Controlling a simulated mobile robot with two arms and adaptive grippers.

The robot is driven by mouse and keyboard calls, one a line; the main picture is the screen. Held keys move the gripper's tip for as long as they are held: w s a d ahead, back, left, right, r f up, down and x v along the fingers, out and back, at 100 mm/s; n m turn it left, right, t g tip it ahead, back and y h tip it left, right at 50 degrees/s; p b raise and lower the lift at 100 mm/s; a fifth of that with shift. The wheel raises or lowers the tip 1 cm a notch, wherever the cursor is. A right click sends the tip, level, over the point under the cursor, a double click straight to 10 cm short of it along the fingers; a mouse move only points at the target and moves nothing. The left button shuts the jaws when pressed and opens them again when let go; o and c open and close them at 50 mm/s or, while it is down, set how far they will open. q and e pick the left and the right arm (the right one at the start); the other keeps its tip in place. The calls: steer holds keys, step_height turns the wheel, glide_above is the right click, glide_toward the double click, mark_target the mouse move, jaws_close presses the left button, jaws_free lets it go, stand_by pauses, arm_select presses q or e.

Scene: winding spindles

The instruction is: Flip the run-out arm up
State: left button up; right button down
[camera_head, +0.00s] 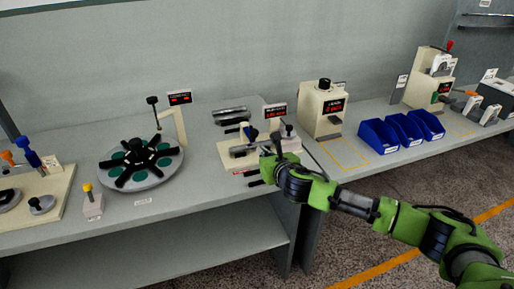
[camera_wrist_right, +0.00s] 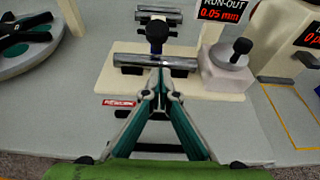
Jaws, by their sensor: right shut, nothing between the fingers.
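The run-out station is a cream base (camera_wrist_right: 108,75) with a silver cylinder (camera_wrist_right: 185,65) lying across it. Its run-out display (camera_wrist_right: 221,10) reads 0.05 mm. A short upright lever with a dark round knob (camera_wrist_right: 157,29), which looks like the run-out arm, stands at the cylinder's middle. My right gripper (camera_wrist_right: 161,92) is shut and empty, its tips just in front of the cylinder, below the knob; contact cannot be told. In the head view my right gripper (camera_head: 270,160) partly covers the station, whose base (camera_head: 228,158) shows to its left. My left gripper is out of view.
A grey block with a black knob (camera_wrist_right: 242,47) stands right of the cylinder. A round rotary plate (camera_head: 115,176) with black arms is to the left. A cream tester (camera_head: 323,105) and blue bins (camera_head: 378,135) stand to the right.

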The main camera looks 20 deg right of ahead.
mark_target(254, 144)
steer(key=x, duration=0.4)
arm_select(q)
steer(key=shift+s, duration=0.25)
arm_select(e)
steer(key=shift+x, duration=0.9)
